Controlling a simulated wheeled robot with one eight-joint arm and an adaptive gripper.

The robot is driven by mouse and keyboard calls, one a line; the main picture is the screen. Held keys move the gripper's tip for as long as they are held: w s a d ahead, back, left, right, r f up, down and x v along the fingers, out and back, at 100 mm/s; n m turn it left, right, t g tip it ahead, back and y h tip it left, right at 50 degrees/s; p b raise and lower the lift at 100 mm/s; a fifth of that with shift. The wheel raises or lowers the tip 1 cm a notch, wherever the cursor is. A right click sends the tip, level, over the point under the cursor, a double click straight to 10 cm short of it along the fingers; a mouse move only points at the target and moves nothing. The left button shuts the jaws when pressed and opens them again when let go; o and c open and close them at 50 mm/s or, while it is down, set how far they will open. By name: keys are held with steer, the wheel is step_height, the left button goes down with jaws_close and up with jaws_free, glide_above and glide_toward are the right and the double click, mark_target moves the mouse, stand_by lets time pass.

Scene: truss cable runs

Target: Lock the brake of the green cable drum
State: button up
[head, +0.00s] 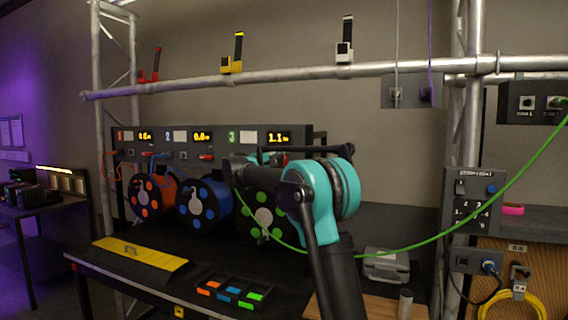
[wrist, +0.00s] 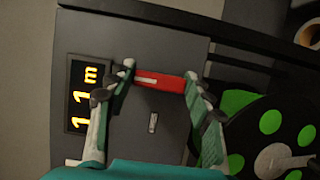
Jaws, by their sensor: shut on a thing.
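The green cable drum (head: 264,212), black with green spots and a grey hub, sits at the right end of the row of drums, partly behind my arm. It also shows at the right of the wrist view (wrist: 270,145). The red brake handle (wrist: 160,80), with a pale stripe, is on the grey panel beside the 1.1 m display (wrist: 83,97). My gripper (wrist: 161,78) is shut on this handle, one finger at each end of it. In the head view the handle is hidden by my arm, and whether the brake is locked cannot be told.
The orange drum (head: 151,195) and blue drum (head: 203,203) stand to the left. A yellow cover (head: 140,254) and a tray of coloured blocks (head: 230,291) lie in front. A truss bar (head: 290,73) crosses above.

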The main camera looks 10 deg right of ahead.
steer(key=o, duration=1.1)
steer(key=shift+o, duration=0.2)
steer(key=shift+a, duration=0.1)
steer(key=v, duration=1.1)
steer(key=shift+s+a, duration=0.3)
